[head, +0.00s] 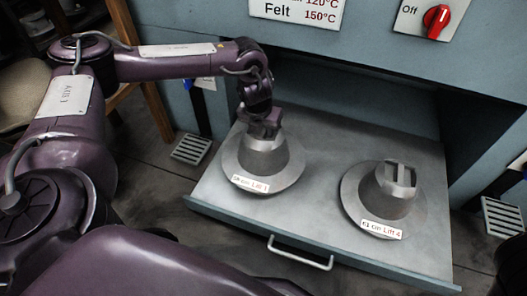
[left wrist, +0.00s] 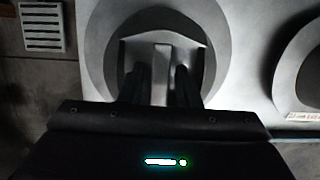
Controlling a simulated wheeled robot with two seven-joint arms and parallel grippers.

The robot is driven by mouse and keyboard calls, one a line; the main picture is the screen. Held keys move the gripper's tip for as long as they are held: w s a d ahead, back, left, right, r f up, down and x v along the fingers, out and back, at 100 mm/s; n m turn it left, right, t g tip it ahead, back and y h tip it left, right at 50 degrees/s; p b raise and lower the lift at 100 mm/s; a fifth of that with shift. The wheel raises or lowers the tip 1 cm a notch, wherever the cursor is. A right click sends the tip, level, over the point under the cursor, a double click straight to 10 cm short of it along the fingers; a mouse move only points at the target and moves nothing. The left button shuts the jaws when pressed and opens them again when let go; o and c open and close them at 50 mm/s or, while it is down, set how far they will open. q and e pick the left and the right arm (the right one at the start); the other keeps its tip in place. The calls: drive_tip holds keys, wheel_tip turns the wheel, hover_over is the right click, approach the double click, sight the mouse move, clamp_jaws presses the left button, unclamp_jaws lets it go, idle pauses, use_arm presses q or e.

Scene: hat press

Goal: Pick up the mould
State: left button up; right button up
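Two grey metal moulds with wide brims stand on a pulled-out drawer tray (head: 330,140). The left mould (head: 285,170) bears a label whose size is hard to read. The right mould (head: 350,190) is labelled "61 cm Lift 4" and has an upright handle on top. My left gripper (head: 263,132) is down at the top of the left mould and hides its handle in the head view. In the left wrist view, the gripper's two dark fingers (left wrist: 160,88) stand either side of the left mould's handle (left wrist: 162,70), with narrow gaps.
The blue-grey press housing (head: 350,40) rises behind the tray, with a felt temperature sign and a red knob (head: 437,21) at "Off". The drawer has a front handle (head: 300,254). Floor grates (head: 191,149) lie on both sides. A wooden chair stands behind my arm.

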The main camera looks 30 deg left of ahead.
use_arm(q)
clamp_jaws()
drive_tip(key=shift+w+r, duration=0.1)
drive_tip(key=shift+r, duration=0.1)
